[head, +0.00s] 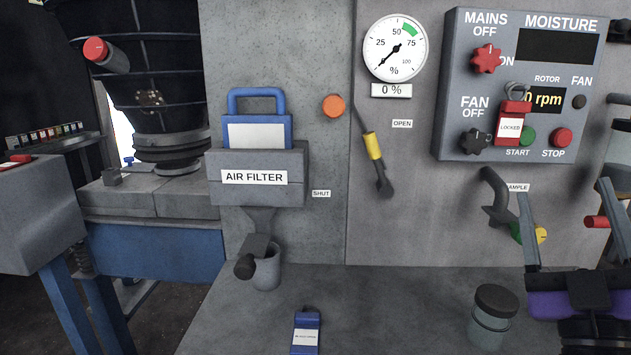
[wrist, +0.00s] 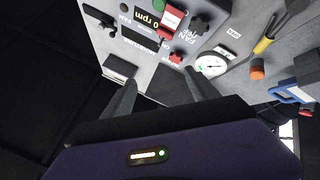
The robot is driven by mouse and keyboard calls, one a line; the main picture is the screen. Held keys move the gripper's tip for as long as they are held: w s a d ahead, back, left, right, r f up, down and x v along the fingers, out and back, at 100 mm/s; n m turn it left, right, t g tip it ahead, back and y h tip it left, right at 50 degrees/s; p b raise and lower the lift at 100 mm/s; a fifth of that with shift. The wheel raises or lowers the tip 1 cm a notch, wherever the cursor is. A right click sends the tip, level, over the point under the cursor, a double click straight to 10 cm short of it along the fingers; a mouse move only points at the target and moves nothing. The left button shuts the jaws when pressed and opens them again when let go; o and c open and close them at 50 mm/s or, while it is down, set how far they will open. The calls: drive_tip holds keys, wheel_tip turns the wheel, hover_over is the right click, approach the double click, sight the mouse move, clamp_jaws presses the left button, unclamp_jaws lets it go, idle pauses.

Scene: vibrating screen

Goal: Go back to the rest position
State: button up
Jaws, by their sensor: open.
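My gripper (head: 570,235) is at the right side of the head view, in front of the panel and below the control box. Its two grey fingers stand apart and point up, with nothing between them. In the wrist view my gripper (wrist: 158,92) also shows open and empty, with the control box (wrist: 140,45) beyond the fingertips. The rest of my arm is mostly outside the head view.
The control box (head: 447,85) carries knobs and a red padlock tag (head: 510,128). A gauge (head: 395,48) reads 0 %. A yellow-handled lever (head: 373,146) and blue-handled air filter (head: 257,132) are left. A lidded jar (head: 490,320) and blue tag (head: 306,332) are on the bench.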

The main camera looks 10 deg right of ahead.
drive_tip(key=s+a+f+m+g+y+p, duration=0.1)
drive_tip(key=s+a+f+m+g+y, duration=0.1)
drive_tip(key=s+a+f, duration=0.45)
drive_tip(key=s+a+f+m+g+y+p, duration=0.1)
drive_tip(key=s+a+f+m+g, duration=0.2)
drive_tip(key=f, duration=0.7)
drive_tip(key=s+a+f+m+g+y+p, duration=0.1)
drive_tip(key=s+a+f+y, duration=0.1)
drive_tip(key=s+a+f, duration=0.5)
drive_tip(key=s+a+f+n+g+y+p, duration=0.1)
drive_tip(key=s+f+n+g+y, duration=0.2)
drive_tip(key=s, duration=0.7)
wheel_tip(320, 180, down, 5)
drive_tip(key=shift+r+n+y, duration=0.1)
drive_tip(key=shift+n+y, duration=0.3)
drive_tip(key=shift+y, duration=0.7)
drive_tip(key=shift+a, duration=0.1)
idle(3.0)
